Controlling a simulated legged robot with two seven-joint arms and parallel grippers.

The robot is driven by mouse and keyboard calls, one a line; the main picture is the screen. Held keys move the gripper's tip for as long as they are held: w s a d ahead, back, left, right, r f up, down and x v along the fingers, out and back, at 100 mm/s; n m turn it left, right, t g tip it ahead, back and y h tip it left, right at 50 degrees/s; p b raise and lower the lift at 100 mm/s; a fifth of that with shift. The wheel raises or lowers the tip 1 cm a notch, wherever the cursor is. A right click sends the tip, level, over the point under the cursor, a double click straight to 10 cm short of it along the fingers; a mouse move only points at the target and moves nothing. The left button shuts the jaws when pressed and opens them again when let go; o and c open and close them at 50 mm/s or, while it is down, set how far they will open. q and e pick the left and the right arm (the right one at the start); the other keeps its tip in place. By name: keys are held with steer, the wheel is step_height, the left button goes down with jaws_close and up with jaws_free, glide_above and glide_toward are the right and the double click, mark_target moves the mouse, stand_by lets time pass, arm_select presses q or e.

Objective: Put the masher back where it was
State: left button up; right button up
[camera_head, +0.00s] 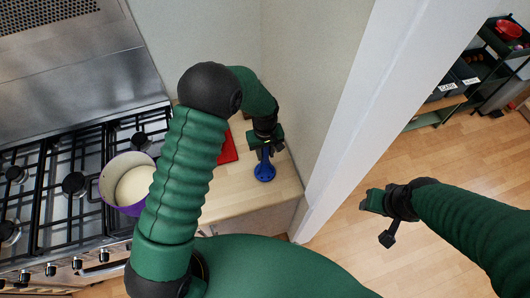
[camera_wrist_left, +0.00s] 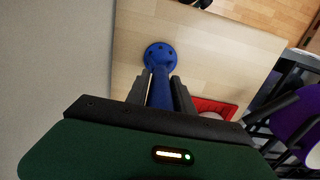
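The blue masher (camera_head: 265,173) is at the wooden counter, right of the cooker. In the left wrist view its round, holed head (camera_wrist_left: 160,57) points away from me, and its handle runs back between my fingers. My left gripper (camera_head: 264,147) is closed around the handle; the fingers (camera_wrist_left: 162,92) lie along both sides of it. I cannot tell whether the head touches the counter (camera_wrist_left: 225,60). My right gripper (camera_head: 368,201) is empty, over the floor at the right; its finger opening is too small to judge.
A purple pot (camera_head: 110,192) with pale contents stands on the cooker's black grates (camera_head: 30,188). A red item (camera_head: 229,152) lies on the counter behind my left arm, partly hidden. A wall (camera_head: 300,75) bounds the counter. Dark shelves (camera_head: 485,75) stand far right.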

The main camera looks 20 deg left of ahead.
arm_select(q)
steer(key=o, duration=0.3)
steer(key=shift+s+f, duration=0.1)
